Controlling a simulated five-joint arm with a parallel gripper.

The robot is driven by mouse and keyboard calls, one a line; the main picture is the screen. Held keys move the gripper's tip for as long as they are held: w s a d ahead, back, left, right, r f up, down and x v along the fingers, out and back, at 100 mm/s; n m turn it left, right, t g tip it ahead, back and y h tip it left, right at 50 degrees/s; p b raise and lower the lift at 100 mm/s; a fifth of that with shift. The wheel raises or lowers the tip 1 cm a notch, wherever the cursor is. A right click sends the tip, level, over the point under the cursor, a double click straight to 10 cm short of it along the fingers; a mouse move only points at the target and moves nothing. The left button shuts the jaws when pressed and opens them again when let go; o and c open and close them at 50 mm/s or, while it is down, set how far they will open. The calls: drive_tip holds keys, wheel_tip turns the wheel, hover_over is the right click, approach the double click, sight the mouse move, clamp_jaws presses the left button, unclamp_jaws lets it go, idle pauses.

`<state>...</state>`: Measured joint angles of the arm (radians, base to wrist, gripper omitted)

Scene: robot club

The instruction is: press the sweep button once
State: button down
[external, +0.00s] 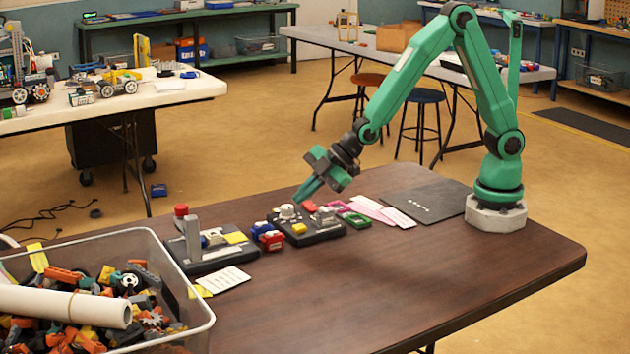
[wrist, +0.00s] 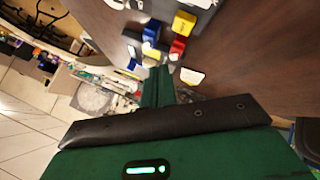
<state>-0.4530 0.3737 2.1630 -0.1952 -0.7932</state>
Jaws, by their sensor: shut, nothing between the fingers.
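My gripper (external: 303,194), green and shut with nothing in it, points down and left above a dark control box (external: 318,236). The box carries a pale round knob (external: 287,211), a yellow button (external: 299,228) and a grey raised part (external: 325,216). A second dark box (external: 217,258) to its left has a red knob (external: 181,210), a grey upright block (external: 192,240) and a yellow pad (external: 236,238). I cannot read which is the sweep button. In the wrist view the shut fingers (wrist: 158,75) end near blue (wrist: 151,33), yellow (wrist: 184,23) and red (wrist: 177,48) pieces.
Small red and blue blocks (external: 270,240) sit between the boxes. Pink cards (external: 375,209), a green-framed piece (external: 357,220) and a black mat (external: 425,204) lie to the right. A clear bin of parts (external: 190,335) stands front left. The table's front (external: 400,290) is clear.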

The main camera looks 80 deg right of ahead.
sight(304, 226)
drive_tip(key=shift+f, duration=2.05)
